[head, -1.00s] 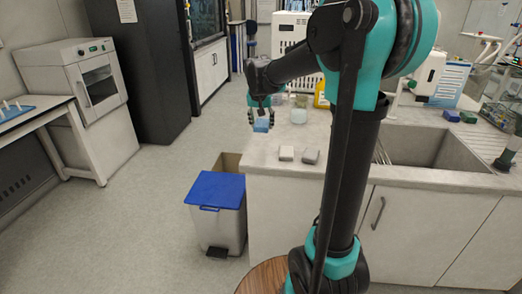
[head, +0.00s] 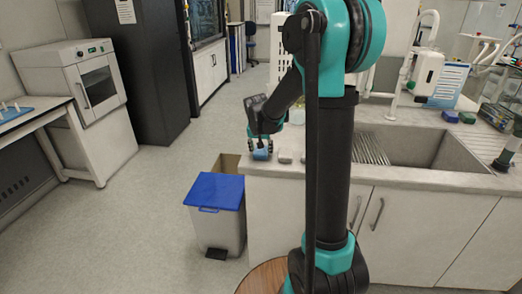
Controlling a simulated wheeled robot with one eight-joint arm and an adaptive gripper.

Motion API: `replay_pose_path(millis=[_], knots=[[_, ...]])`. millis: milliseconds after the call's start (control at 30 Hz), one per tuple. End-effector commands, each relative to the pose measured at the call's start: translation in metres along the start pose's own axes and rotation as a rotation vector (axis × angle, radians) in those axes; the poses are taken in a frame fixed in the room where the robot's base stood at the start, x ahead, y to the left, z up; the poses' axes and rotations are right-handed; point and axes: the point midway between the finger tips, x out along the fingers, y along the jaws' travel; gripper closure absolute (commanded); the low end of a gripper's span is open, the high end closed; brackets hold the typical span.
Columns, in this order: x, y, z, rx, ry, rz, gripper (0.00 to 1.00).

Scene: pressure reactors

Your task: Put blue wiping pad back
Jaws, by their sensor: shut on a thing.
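The blue wiping pad (head: 261,154) is in my gripper (head: 260,147) in the head view, low over the near left corner of the counter (head: 275,168). My gripper points down and is shut on the pad. I cannot tell whether the pad touches the counter top. A light grey pad (head: 285,157) lies on the counter just right of it. My arm hides the counter behind and further right.
A grey bin with a blue lid (head: 217,190) stands on the floor left of the counter, beside an open brown box (head: 230,164). A sink (head: 405,148) is set into the counter at right. Blue (head: 450,116) and green (head: 467,118) blocks lie behind it.

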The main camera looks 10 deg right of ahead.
Motion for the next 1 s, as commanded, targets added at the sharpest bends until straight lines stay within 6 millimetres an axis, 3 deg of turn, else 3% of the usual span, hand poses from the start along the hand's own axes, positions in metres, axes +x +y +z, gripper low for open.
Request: replay_pose_path(millis=[167,200,367,767,1000], knots=[[0.002,0.000,0.001,0.000,0.000,0.000,0.81],[0.003,0.000,0.001,0.000,0.000,0.000,0.48],[0.002,0.000,0.001,0.000,0.000,0.000,0.29],[-0.003,0.000,0.000,0.000,0.000,0.000,0.29],[-0.038,0.000,0.000,0.000,0.000,0.000,0.29]])
